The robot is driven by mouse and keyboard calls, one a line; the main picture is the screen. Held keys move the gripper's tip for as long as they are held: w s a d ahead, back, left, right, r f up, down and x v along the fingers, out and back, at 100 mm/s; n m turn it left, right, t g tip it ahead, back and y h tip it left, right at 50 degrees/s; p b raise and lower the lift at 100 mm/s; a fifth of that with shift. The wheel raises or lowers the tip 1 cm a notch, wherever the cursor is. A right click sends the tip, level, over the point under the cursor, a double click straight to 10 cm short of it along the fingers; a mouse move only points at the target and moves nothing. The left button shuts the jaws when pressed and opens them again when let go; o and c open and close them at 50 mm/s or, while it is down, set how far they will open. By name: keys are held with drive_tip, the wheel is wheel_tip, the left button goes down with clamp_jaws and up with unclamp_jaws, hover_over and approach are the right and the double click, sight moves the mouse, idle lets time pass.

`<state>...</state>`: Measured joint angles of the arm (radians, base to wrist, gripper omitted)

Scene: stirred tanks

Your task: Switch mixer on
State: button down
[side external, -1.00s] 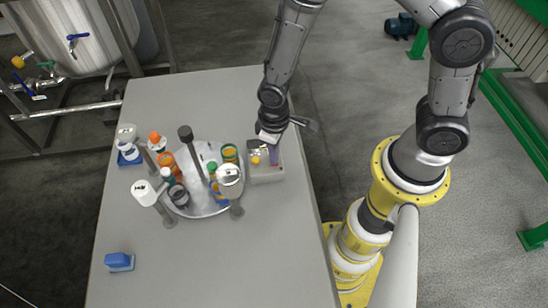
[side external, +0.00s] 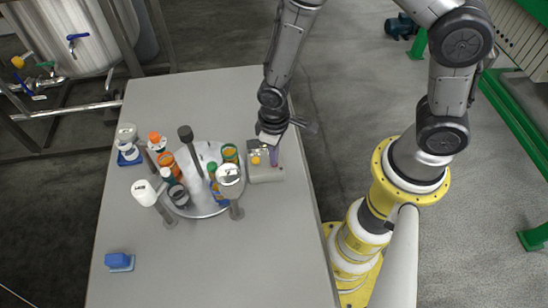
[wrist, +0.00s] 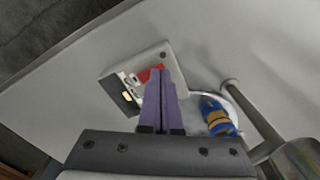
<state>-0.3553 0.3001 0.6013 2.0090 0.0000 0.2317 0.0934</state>
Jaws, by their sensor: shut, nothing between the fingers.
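The mixer is a round silvery tray (side external: 203,208) crowded with bottles, with a small grey control box (side external: 270,174) at its right. In the wrist view the box (wrist: 172,57) shows a red patch (wrist: 146,74), a dark panel (wrist: 117,93) with a small yellow light-coloured spot, and a dark round button (wrist: 162,56). My gripper (wrist: 161,71) has its purple fingers shut together and empty, with the tips over the box by the red patch. I cannot tell whether they touch it. The fingers hide part of the box.
A blue block (side external: 119,261) lies at the table's front left. A steel tank (side external: 75,30) stands behind at left.

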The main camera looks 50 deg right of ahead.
drive_tip(key=shift+r, duration=3.2)
drive_tip(key=shift+d, duration=0.1)
drive_tip(key=w+d+r+m+t, duration=0.1)
drive_tip(key=d+r+t, duration=0.2)
drive_tip(key=r, duration=0.7)
drive_tip(key=d+r+m+t, duration=0.15)
drive_tip(key=d+r, duration=0.25)
drive_tip(key=r, duration=0.5)
drive_tip(key=s+d+r, duration=0.1)
drive_tip(key=s+r, duration=0.1)
drive_tip(key=s, duration=0.5)
drive_tip(key=s+d+r+t, duration=0.1)
drive_tip(key=s+d+r, duration=0.1)
drive_tip(key=s, duration=0.5)
drive_tip(key=shift+d+r, duration=0.25)
drive_tip(key=shift+d, duration=0.05)
drive_tip(key=shift+w, duration=0.1)
